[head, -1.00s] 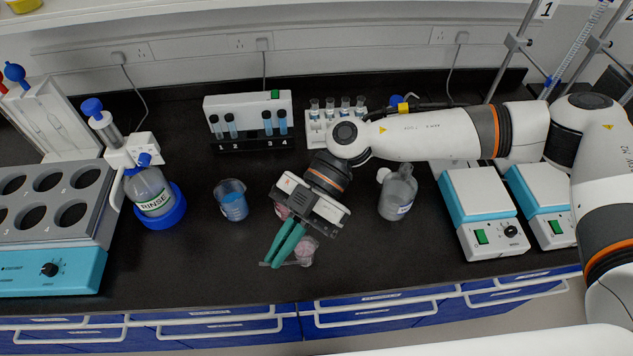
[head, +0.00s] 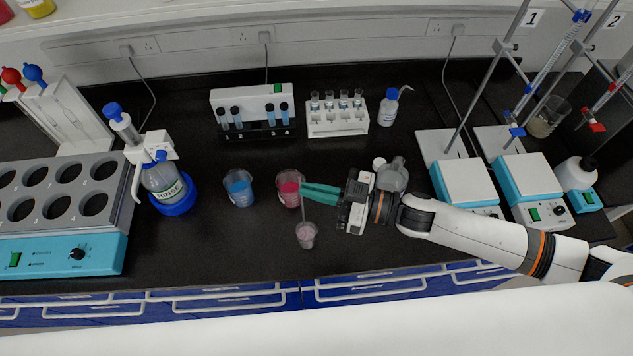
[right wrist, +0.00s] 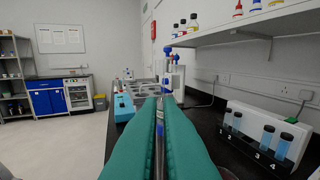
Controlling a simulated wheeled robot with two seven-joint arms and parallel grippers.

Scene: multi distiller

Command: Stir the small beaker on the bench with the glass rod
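The small beaker (head: 307,240) stands on the black bench near its front edge, with a little pale pink content. The thin glass rod (head: 302,210) rises from the small beaker, its lower end inside it. My right gripper (head: 303,188) points left, level above the bench, its teal fingers closed around the rod's upper part. In the right wrist view the rod (right wrist: 160,130) shows between the nearly closed fingers. My left gripper is in no view.
A beaker of red liquid (head: 287,190) stands just behind the fingertips, and a beaker of blue liquid (head: 239,190) to its left. The bench front left of the small beaker is clear.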

